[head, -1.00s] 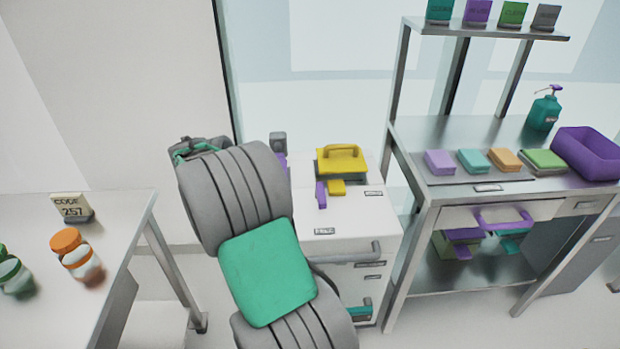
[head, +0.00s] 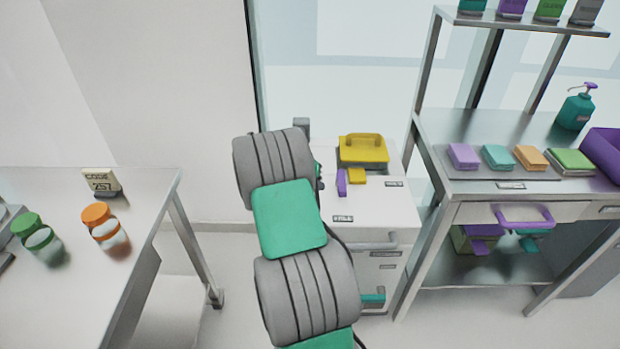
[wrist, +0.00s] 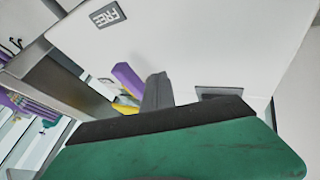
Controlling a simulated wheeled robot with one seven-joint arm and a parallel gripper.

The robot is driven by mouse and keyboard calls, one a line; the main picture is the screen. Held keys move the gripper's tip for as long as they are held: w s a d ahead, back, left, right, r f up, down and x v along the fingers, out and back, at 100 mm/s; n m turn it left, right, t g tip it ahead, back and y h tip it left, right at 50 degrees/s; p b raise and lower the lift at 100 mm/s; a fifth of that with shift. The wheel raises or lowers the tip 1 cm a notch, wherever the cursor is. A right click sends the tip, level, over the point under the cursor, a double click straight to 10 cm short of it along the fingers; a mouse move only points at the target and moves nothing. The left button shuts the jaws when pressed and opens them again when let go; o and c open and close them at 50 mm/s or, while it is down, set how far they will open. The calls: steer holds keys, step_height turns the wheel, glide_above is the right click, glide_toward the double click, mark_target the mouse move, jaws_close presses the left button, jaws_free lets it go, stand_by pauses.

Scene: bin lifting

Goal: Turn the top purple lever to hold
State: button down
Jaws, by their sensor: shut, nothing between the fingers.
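The top purple lever (head: 341,183) lies on the white cabinet top (head: 375,210), beside a small yellow block (head: 356,176) and in front of the yellow handled piece (head: 363,150). Its near end points towards the FREE label (head: 343,218), which reads clearly in the wrist view (wrist: 107,14). The lever also shows in the wrist view (wrist: 127,80). My gripper (wrist: 158,80) is shut and empty, its grey fingers close to the lever's right side there; I cannot tell if they touch. In the head view my arm hides the gripper.
Another label (head: 394,184) is at the cabinet's right edge. A dark plate (wrist: 220,92) is partly hidden by my gripper. A metal bench (head: 480,135) with coloured blocks stands right. A table (head: 60,200) with jars (head: 101,221) stands left.

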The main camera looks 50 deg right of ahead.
mark_target(341, 186)
steer(key=shift+s+d+p, duration=0.3)
steer(key=shift+s+d, duration=0.75)
steer(key=shift+s, duration=0.05)
steer(key=shift+s+d, duration=0.35)
steer(key=shift+s+f, duration=0.1)
steer(key=shift+s, duration=0.05)
